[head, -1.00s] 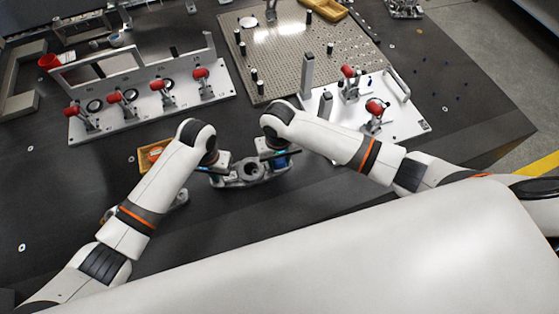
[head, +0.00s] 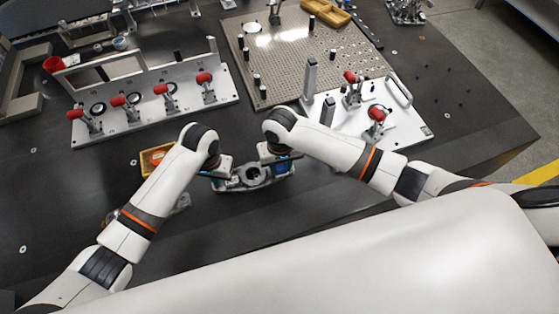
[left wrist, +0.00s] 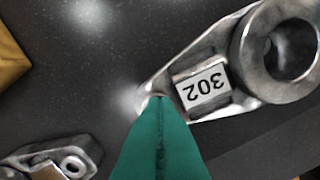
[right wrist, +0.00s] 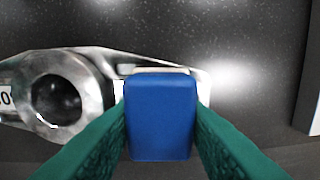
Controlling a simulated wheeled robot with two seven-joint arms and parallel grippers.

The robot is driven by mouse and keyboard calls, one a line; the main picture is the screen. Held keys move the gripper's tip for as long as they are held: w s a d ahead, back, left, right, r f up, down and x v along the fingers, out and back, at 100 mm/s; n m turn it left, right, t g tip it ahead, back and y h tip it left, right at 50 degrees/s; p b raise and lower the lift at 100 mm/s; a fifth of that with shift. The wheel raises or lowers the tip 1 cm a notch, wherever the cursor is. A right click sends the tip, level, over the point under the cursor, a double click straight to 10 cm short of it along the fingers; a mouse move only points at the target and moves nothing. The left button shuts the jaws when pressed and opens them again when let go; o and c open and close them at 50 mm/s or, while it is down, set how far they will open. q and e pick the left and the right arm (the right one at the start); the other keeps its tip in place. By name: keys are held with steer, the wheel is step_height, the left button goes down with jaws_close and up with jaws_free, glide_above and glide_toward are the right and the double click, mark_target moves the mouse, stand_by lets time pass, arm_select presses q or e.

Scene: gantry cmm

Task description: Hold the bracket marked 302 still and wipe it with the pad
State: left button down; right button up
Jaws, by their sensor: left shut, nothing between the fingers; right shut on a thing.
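The bracket marked 302 (head: 252,177) lies on the dark table at the front, a grey metal part with a round bored boss; its white label (left wrist: 204,88) shows in the left wrist view. My left gripper (left wrist: 160,100) is shut and empty, its teal fingertips at the bracket's narrow end beside the label; I cannot tell whether they touch it. My right gripper (right wrist: 160,110) is shut on the blue pad (right wrist: 160,118), which is over the bracket's other arm, right of the boss. The pad hides part of that arm, so contact is unclear.
Another bracket (left wrist: 55,158) lies left of the marked one. A yellow bin (head: 148,163) is behind my left forearm. Fixtures with red-handled clamps (head: 150,100) and (head: 385,128) and a perforated plate (head: 290,60) stand farther back. The table is clear at front right.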

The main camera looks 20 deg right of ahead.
arm_select(q)
steer(key=shift+s+a+f, duration=0.1)
steer(key=shift+s+f, duration=0.1)
steer(key=shift+f, duration=0.1)
arm_select(e)
steer(key=shift+r, duration=3)
arm_select(q)
steer(key=shift+r, duration=0.1)
arm_select(e)
steer(key=shift+r, duration=0.1)
